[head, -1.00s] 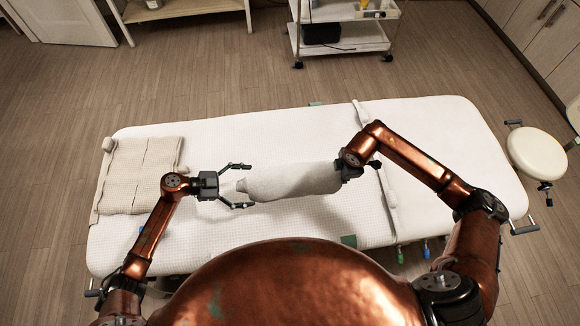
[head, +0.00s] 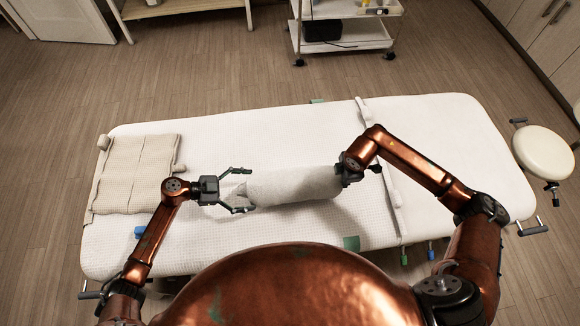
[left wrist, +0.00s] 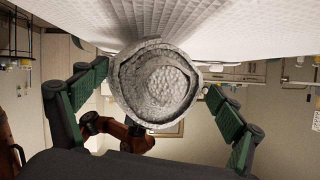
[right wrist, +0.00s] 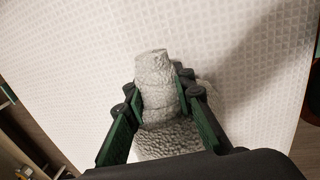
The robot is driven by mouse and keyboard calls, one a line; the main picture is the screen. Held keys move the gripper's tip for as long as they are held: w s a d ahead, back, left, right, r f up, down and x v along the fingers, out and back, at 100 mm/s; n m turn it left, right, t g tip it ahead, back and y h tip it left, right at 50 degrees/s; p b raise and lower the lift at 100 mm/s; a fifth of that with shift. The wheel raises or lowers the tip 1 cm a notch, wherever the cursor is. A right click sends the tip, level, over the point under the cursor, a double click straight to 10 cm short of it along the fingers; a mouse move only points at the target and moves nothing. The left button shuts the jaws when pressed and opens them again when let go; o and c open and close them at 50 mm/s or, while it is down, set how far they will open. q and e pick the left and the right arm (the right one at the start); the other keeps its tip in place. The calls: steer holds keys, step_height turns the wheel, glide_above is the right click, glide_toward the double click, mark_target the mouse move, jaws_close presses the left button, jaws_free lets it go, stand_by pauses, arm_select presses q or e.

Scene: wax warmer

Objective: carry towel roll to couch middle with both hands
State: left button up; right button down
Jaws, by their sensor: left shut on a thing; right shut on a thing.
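The towel roll (head: 292,184) is white and lies lengthwise left to right over the middle of the white couch (head: 270,125). My left gripper (head: 243,190) is at its left end, with fingers spread wide and tips beside the roll. The left wrist view shows the round, coiled end of the roll (left wrist: 158,88) between these fingers. My right gripper (head: 352,170) is at the right end, and the right wrist view shows its fingers on both sides of the roll (right wrist: 155,85). A shadow lies by the roll; whether it touches the couch is hard to tell.
A folded beige towel (head: 135,175) lies at the couch's left end. A thin white roll or strap (head: 390,185) crosses the couch right of the towel roll. A round stool (head: 543,152) stands at the right, a trolley (head: 347,35) behind. The couch's far side is clear.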

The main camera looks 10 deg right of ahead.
arm_select(q)
steer(key=shift+f+b, duration=0.4)
steer(key=shift+f, duration=0.25)
arm_select(e)
steer(key=shift+f, duration=0.7)
arm_select(q)
steer(key=o, duration=1.5)
steer(key=shift+f, duration=0.15)
arm_select(e)
steer(key=c, duration=2.1)
jaws_free()
steer(key=shift+s+f, duration=0.1)
steer(key=shift+f, duration=0.05)
arm_select(q)
steer(key=o, duration=0.3)
arm_select(e)
steer(key=o, duration=0.4)
steer(key=shift+o, duration=0.2)
arm_select(q)
steer(key=v, duration=1.2)
arm_select(e)
steer(key=v, duration=1.2)
